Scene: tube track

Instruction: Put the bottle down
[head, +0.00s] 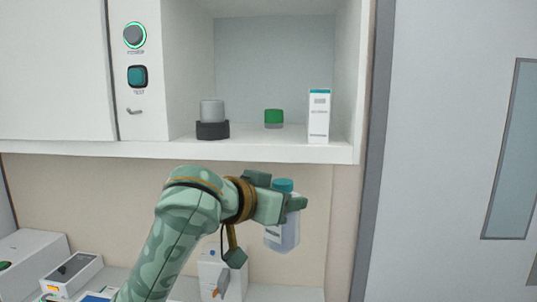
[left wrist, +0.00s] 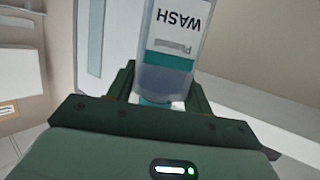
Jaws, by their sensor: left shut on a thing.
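The bottle (head: 284,236) is clear with a teal cap and a white label. In the head view it hangs upright in my left gripper (head: 281,198), in front of the wall below the open shelf. In the left wrist view the bottle (left wrist: 170,50) shows a label reading WASH and a teal band. There my left gripper (left wrist: 165,88) is shut on it near the cap. The bottle's base is clear of any surface that I can see. My right gripper is in neither view.
The open shelf (head: 270,148) above holds a grey-and-black cylinder (head: 212,120), a green-capped jar (head: 274,118) and a white carton (head: 319,116). The lower counter (head: 275,292) bears a white spray-marked box (head: 209,268) and several boxes at left. A door (head: 440,150) stands at right.

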